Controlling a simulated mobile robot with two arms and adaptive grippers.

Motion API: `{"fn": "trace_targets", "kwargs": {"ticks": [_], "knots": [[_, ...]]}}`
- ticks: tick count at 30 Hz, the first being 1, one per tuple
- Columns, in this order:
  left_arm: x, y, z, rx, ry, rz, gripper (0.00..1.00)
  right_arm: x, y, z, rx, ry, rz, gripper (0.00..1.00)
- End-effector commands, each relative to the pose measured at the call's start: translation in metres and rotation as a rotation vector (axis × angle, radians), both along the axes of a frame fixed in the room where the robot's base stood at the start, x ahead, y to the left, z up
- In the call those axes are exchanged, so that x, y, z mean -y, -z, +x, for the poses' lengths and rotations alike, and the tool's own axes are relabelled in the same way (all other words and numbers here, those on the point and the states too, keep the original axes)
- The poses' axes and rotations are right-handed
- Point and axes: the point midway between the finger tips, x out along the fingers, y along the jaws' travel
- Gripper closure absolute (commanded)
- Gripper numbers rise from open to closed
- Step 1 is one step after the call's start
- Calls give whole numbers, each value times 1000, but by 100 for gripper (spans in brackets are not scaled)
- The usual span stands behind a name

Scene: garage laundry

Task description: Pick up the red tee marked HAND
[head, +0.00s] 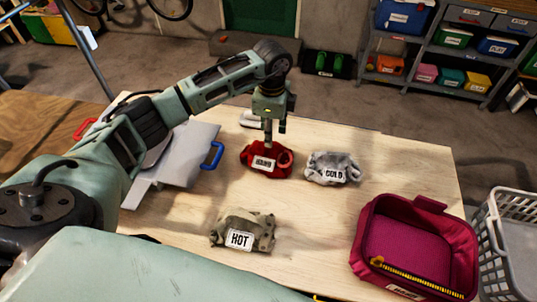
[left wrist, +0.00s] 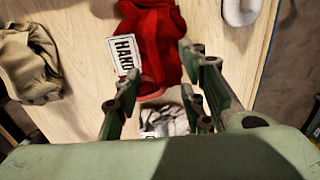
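The red tee marked HAND (head: 257,158) lies bunched on the wooden table in the head view. It also shows in the left wrist view (left wrist: 155,45), its white HAND label facing up. My left gripper (head: 268,138) points down just over the tee's far side. In the left wrist view its fingers (left wrist: 162,88) are apart, with part of the red cloth showing ahead of and between them. I cannot tell whether they touch the cloth. My right gripper is not in view.
A grey COLD garment (head: 333,168) lies right of the red tee, and a khaki HOT garment (head: 240,229) nearer. A magenta bin (head: 366,222) stands at the table's right, beside a grey basket (head: 513,235). A grey board with a blue handle (head: 212,155) is at left.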

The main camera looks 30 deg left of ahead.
Motion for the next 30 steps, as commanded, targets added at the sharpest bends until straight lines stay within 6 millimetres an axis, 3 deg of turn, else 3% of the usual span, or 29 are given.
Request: {"fn": "trace_targets", "kwargs": {"ticks": [3,8,16,30], "knots": [[-3,14,-8,-6,-1,-1,62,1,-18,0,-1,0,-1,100],[-2,35,-6,-2,1,-3,62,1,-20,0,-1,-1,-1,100],[-2,39,-6,0,2,-2,62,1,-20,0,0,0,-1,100],[-2,39,-5,0,2,-2,100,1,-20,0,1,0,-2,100]]}}
